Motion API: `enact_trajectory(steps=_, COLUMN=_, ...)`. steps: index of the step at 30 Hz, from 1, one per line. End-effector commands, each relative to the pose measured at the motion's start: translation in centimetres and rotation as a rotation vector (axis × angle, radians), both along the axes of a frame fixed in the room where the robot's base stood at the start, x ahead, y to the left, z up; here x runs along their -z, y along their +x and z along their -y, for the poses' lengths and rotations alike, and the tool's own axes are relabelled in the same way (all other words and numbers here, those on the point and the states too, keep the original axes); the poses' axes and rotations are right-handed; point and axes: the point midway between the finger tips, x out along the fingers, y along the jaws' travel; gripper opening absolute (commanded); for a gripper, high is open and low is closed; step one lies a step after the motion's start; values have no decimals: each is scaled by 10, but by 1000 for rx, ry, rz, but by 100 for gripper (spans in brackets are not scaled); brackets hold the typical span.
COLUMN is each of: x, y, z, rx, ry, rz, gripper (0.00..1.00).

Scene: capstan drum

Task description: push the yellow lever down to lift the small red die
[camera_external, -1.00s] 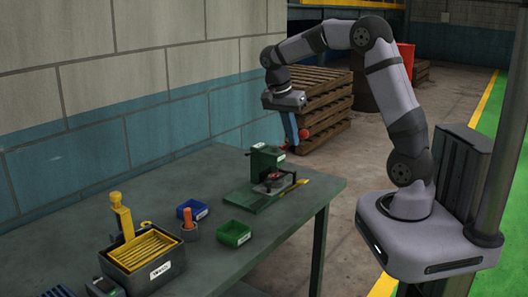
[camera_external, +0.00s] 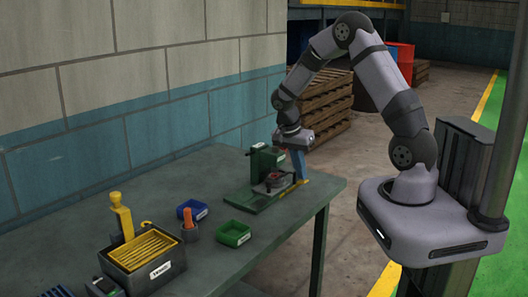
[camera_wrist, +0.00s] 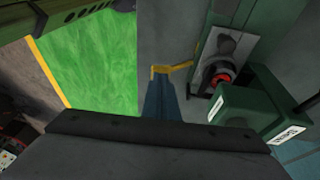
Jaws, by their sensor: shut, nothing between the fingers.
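The green press-like device (camera_external: 263,165) stands on the table near its far right end. The yellow lever (camera_external: 290,188) sticks out low at its right side. It also shows in the wrist view (camera_wrist: 176,67) as a thin bar running toward the device. My gripper (camera_external: 303,177) points down with blue fingers closed and empty, at the lever's outer part. In the wrist view the fingertips (camera_wrist: 160,80) overlap the lever's outer end; I cannot tell whether they touch it. A small red part (camera_wrist: 222,78), possibly the die, sits in the device beside the green head.
A blue bin (camera_external: 192,210), a green bin (camera_external: 234,233) and a dark box of yellow strips (camera_external: 146,254) stand on the table's nearer left part. The table's right edge lies close beyond the lever. A wall runs behind.

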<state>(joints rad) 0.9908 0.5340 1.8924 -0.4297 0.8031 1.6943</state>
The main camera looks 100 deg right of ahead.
Motion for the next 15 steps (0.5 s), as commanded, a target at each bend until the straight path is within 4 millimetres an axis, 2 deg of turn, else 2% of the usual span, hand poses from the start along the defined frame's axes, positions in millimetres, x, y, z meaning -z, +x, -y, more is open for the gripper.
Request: enact_trajectory(steps=15, x=4, y=-2, z=-1, rx=1, ry=-13, rz=12, gripper=0)
